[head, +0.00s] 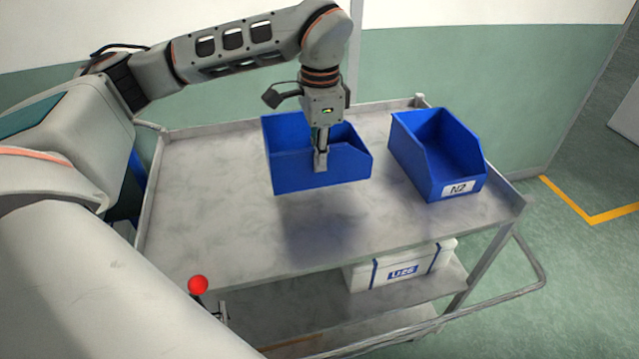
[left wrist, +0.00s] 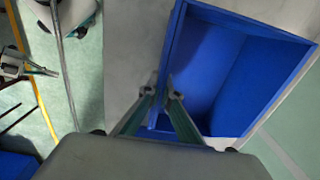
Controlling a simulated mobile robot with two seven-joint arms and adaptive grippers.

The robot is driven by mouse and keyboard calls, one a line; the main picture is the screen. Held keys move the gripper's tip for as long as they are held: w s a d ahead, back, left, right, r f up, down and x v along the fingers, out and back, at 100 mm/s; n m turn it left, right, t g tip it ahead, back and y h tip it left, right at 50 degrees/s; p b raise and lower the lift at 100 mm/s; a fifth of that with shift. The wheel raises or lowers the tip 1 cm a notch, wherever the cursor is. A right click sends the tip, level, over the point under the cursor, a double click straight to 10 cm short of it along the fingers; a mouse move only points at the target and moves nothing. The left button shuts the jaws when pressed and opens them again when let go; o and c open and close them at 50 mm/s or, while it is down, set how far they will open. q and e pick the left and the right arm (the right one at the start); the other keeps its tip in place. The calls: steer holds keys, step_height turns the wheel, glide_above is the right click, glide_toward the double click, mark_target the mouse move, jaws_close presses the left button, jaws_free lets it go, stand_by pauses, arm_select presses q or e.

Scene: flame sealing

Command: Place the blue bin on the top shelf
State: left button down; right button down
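My left gripper (head: 321,160) is shut on the near wall of a blue bin (head: 300,175). The bin is upright and hangs over the grey top shelf (head: 200,210) of a cart, with a soft shadow below its front; the gap under it is hard to judge. In the left wrist view the fingers (left wrist: 160,95) pinch the rim of the blue bin (left wrist: 240,75), and its inside looks empty. My right gripper does not show clearly in either view.
A second blue bin (head: 437,160), labelled N2, stands on the shelf to the right. A white box (head: 400,268) with blue straps sits on the lower shelf. A low raised rim edges the top shelf. The left and front of the shelf are clear.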

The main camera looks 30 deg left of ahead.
mark_target(319, 186)
arm_select(q)
steer(key=shift+f, duration=3.8)
steer(key=shift+f, duration=0.2)
steer(key=c, duration=2.4)
jaws_free()
steer(key=shift+o, duration=0.6)
step_height(319, 186, up, 12)
steer(key=shift+r+b, duration=0.2)
steer(key=shift+b, duration=0.15)
steer(key=shift+d, duration=0.1)
steer(key=shift+s, duration=0.15)
